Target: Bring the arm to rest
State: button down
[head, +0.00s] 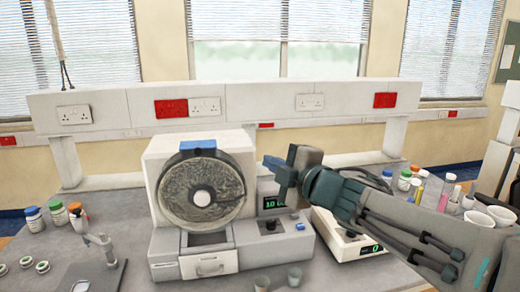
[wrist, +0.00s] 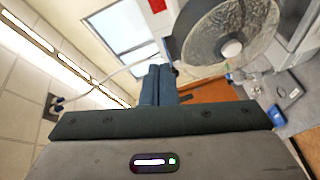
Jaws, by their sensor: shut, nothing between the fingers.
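My gripper (head: 279,168) is at the end of my arm, which reaches in from the right in the head view. It is in the air to the right of the drum machine's round drum (head: 203,190), above the bench. In the wrist view the two fingers of my gripper (wrist: 158,72) are together with nothing between them. The drum and part of the machine also show at the upper right of the wrist view (wrist: 228,38).
The white machine (head: 165,244) has an open front drawer (head: 207,265). Two small cups (head: 295,277) stand in front of it. A display device (head: 345,240) is under my arm. Bottles (head: 58,212) stand at left; bottles and cups (head: 484,220) at right. A shelf (head: 260,103) runs behind.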

jog(key=s+d+f+m+g+h, duration=0.2)
jog(key=s+d+f+m+h, duration=0.2)
jog(key=d+f+m+h, duration=0.85)
jog(key=s+f+m+g+y, duration=0.1)
jog(key=s+f+m+g, duration=0.3)
jog(key=s, duration=0.4)
jog(key=s+d+f+m+g+y, duration=0.1)
jog(key=s+f+m+g, duration=0.3)
jog(key=s, duration=0.4)
notch_tip(320, 180, down, 3)
jog(key=shift+s+d+r+m+g, duration=0.15)
jog(key=shift+s+m+g, duration=0.25)
jog(key=shift+m, duration=0.35)
